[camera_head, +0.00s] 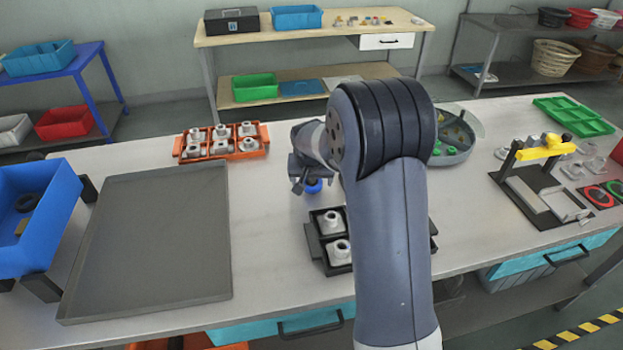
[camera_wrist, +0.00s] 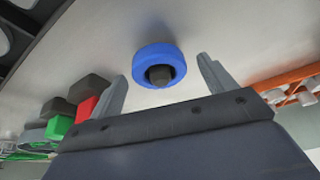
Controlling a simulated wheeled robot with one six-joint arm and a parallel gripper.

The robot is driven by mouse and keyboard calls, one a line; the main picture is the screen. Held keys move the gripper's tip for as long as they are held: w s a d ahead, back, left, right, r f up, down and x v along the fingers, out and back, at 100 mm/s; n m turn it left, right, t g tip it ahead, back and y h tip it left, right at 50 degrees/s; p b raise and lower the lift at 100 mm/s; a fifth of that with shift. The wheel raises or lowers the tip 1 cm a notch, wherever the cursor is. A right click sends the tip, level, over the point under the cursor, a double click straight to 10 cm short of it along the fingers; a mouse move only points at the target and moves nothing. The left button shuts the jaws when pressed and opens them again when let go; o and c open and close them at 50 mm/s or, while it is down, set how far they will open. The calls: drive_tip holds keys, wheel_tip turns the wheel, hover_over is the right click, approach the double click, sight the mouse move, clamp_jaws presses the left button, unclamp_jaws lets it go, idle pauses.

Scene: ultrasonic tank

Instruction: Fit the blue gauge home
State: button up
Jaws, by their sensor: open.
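The blue gauge (camera_wrist: 140,60) is a round blue piece with a dark centre. In the wrist view it shows against the pale table top, just beyond and between the fingertips of my gripper (camera_wrist: 162,72). The fingers are open and apart, with nothing gripped. In the head view, the blue gauge (camera_head: 313,187) shows just under my gripper (camera_head: 309,178), partly hidden by it. A black holder (camera_head: 314,243) with white fittings (camera_head: 338,252) stands nearer the front. My arm hides its right part. I cannot tell which fitting takes the gauge.
An orange tray (camera_head: 222,156) of white fittings lies behind to the left. A large grey tray (camera_head: 150,240) and a blue bin (camera_head: 38,215) fill the left. A round grey bin (camera_head: 457,155) and a yellow-handled fixture (camera_head: 545,150) stand right. Bare table lies around the gauge.

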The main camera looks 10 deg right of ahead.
drive_tip(key=b+v, duration=0.1)
drive_tip(key=v, duration=0.9)
drive_tip(key=shift+r, duration=0.4)
drive_tip(key=shift+s+f, duration=0.1)
drive_tip(key=shift+f, duration=0.05)
drive_tip(key=p+x, duration=0.1)
drive_tip(key=x, duration=0.9)
drive_tip(key=shift+f, duration=0.35)
drive_tip(key=shift+r, duration=0.1)
drive_tip(key=shift+r, duration=0.1)
